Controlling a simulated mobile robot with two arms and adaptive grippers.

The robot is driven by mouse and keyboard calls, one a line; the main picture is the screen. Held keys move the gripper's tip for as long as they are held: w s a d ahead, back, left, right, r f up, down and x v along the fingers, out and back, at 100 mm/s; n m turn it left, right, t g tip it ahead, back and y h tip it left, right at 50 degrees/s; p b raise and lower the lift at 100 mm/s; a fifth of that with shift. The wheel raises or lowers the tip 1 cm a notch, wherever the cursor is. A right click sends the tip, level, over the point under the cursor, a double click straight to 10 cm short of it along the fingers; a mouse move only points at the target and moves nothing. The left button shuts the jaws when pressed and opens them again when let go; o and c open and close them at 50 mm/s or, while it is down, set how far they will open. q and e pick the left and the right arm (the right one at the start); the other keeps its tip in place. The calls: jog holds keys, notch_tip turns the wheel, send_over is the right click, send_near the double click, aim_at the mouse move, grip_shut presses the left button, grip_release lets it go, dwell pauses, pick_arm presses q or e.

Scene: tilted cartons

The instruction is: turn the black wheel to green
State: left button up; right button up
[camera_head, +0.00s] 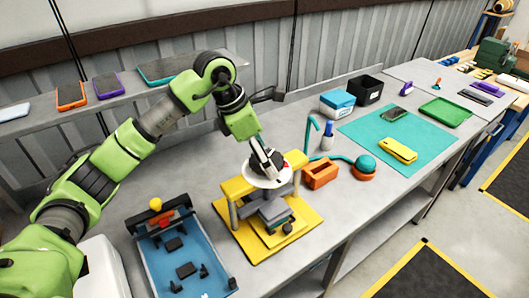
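A yellow stand (229,187) on the bench carries a round white plate (252,179) on top. A dark wheel-like part (281,159) with a small red mark beside it shows on the plate, largely hidden by my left gripper. My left gripper (270,170) comes down from the upper left, with its fingers at the plate's middle, over or against the dark part. Whether the fingers hold it cannot be told. A green mark is not clearly visible on the plate. My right gripper is not in view.
A blue tray (208,268) with dark parts lies left of the stand. Phones lie on the back shelf.

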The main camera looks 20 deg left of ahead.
pick_arm(q)
jog(key=shift+f, duration=0.15)
jog(key=c, duration=1.1)
jog(key=shift+w+f+m+b, duration=0.15)
jog(key=shift+m+b, duration=0.25)
jog(key=shift+b, duration=0.4)
jog(key=shift+m+g+b, duration=0.3)
jog(key=shift+m+b, duration=0.05)
jog(key=shift+m, duration=0.05)
jog(key=shift+r, duration=0.2)
jog(key=o, duration=1.1)
jog(key=shift+r, duration=0.1)
